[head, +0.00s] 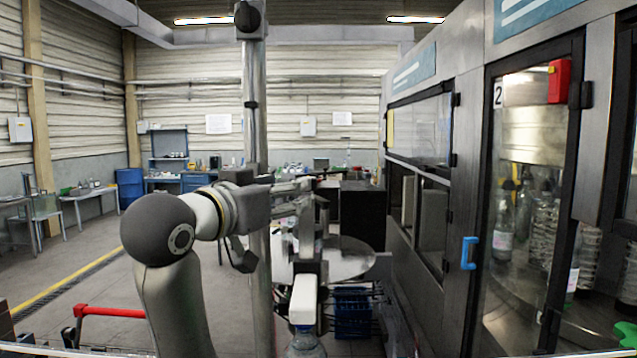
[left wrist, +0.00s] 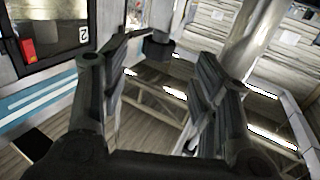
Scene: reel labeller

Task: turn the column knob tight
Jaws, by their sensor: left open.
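A pale upright column (head: 256,140) stands left of centre in the head view, with a round black knob (head: 249,16) near the top edge. My left arm comes in from the left, crossing the column at mid height. My left gripper (head: 305,190) is right of the column, partly lost against the machinery. In the left wrist view my left gripper (left wrist: 170,52) is open, with nothing held. A black knob-like piece (left wrist: 158,47) shows between and beyond the fingers; I cannot tell whether it is the same knob or whether they touch. My right gripper is not in view.
A round metal table (head: 345,262) lies below my gripper. A white block (head: 303,299) and a clear bottle (head: 304,345) are nearer. A blue crate (head: 352,312) is under the table. A glazed machine (head: 470,200) fills the right. Floor on the left is mostly clear.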

